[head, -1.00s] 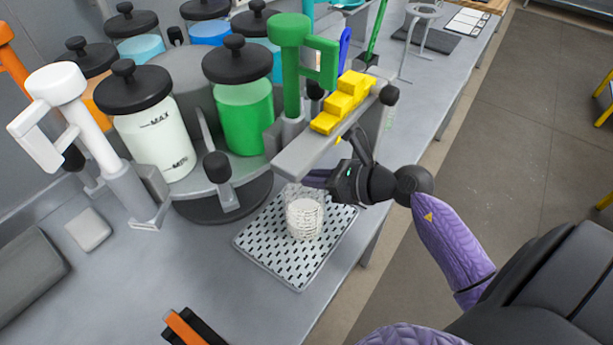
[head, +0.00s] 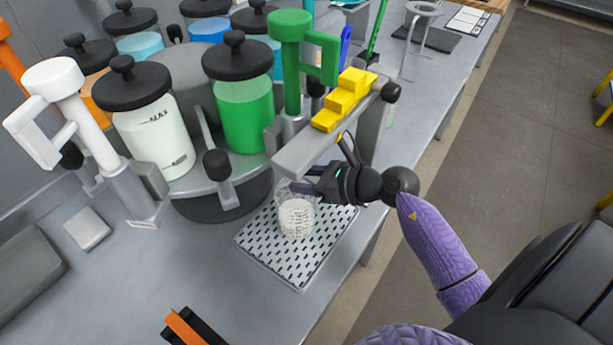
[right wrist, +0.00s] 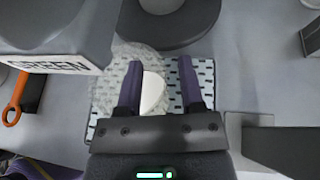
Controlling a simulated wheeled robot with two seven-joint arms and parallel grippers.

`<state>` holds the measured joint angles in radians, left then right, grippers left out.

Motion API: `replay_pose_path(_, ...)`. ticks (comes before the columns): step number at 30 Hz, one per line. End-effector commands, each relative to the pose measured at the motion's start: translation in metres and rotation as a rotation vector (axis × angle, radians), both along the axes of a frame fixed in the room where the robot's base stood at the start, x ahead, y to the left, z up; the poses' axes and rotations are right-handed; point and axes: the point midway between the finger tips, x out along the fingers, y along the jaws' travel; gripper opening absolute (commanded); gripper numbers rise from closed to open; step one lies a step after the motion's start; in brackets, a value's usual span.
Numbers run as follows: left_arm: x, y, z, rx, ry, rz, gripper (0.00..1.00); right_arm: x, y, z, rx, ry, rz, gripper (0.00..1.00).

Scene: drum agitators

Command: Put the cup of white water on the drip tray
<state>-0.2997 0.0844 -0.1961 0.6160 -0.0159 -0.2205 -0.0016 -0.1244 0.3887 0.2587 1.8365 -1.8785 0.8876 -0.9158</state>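A clear, textured cup with white liquid (head: 297,218) stands upright over the perforated drip tray (head: 272,262), and looks to rest on it. In the right wrist view the cup's clear wall (right wrist: 128,52) shows around my left-hand finger, and its white content (right wrist: 153,93) is between the fingers, partly hidden by that finger. My right gripper (head: 303,187) is at the cup's upper part. Its two purple fingers (right wrist: 160,85) are spread, with a gap between the white content and the right-hand finger. My left gripper is not in view.
A dispenser carousel with several lidded jars, a white-liquid jar (head: 158,140) and a green jar (head: 243,115) among them, stands behind the tray. A grey arm with yellow steps (head: 342,100) overhangs the gripper. An orange-handled tool (head: 187,328) lies at the front.

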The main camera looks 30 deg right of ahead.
Motion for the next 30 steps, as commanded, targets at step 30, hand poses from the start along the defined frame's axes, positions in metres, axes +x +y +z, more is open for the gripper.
replay_pose_path(30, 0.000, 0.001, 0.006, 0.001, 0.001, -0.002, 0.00, -0.095, -0.058, 0.049, 0.000, -0.001, 0.000, 0.48)
